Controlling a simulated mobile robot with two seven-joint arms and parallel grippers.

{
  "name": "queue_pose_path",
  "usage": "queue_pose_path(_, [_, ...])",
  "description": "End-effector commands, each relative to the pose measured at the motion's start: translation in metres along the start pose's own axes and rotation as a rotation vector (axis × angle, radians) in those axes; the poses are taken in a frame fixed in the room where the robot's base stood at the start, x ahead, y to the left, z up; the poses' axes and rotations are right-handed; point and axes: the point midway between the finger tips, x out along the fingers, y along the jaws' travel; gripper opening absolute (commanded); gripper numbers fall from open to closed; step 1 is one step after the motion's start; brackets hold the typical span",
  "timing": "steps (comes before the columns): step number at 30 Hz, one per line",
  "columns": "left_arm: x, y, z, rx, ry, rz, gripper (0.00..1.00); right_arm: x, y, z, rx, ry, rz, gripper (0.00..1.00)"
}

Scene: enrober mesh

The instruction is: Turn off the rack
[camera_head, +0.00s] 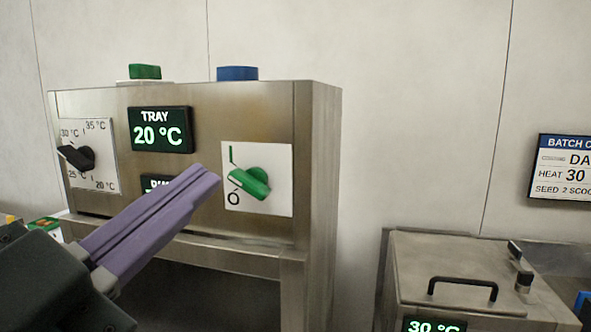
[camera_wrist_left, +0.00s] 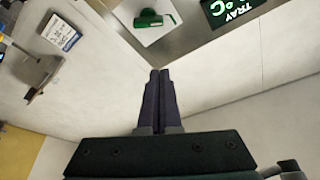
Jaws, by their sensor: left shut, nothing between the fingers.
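The rack (camera_head: 318,150) is a steel cabinet with a display reading TRAY 20 °C (camera_head: 160,130). On its front is a green rotary switch (camera_head: 256,184) on a white plate marked I above and O below. The switch's bar slants, its left end lying between the two marks; I cannot tell its exact setting. The switch also shows at the top of the left wrist view (camera_wrist_left: 150,18). My left gripper (camera_head: 212,178) has purple fingers, shut and empty. Its tips appear just left of the switch plate, apart from the switch in the wrist view. My right gripper is not in view.
A black dial (camera_head: 78,157) with temperature marks is on the rack's left. Green (camera_head: 145,72) and blue (camera_head: 237,73) blocks sit on top. A steel box (camera_head: 440,265) with a black handle stands at right, below a wall screen (camera_head: 567,168).

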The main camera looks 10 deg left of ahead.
Motion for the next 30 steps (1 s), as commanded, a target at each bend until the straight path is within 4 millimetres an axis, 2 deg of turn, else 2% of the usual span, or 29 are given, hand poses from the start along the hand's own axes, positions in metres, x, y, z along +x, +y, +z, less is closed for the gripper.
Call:
queue_pose_path(14, [0.096,-0.002,-0.004,0.000,0.002,0.000,0.00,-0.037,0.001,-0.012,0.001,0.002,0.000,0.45])
queue_pose_path(16, [0.088,0.001,0.013,0.004,-0.005,0.006,0.00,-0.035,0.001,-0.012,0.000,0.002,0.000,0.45])
queue_pose_path(21, [0.081,0.001,0.031,0.002,-0.002,0.003,0.00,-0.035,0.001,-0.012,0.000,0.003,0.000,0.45])
queue_pose_path(30, [0.078,0.000,0.037,-0.001,0.001,0.000,0.00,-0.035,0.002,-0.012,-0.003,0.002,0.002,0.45])
